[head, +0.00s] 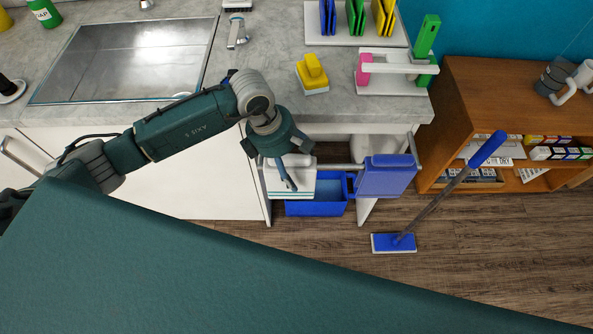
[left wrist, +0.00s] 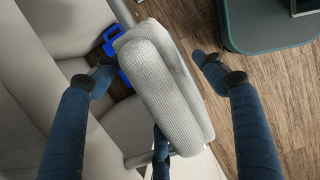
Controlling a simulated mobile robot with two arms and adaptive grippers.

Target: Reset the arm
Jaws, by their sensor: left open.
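My left arm comes in from the left in the head view, reaching over the counter front. My left gripper (head: 288,178) points down at a white cloth (head: 298,184) folded over a rail under the counter. In the left wrist view, my left gripper (left wrist: 155,65) has its fingers spread, open on either side of the white cloth (left wrist: 165,90). A gap shows on the right side; contact on the left is hard to tell. My right gripper is in neither view.
A blue cloth (head: 386,177) hangs on the rail to the right, near a blue bin (head: 318,208). A blue-handled mop (head: 440,198) stands on the floor before a wooden shelf (head: 480,84). A sink (head: 130,55) and racks occupy the counter (head: 275,90).

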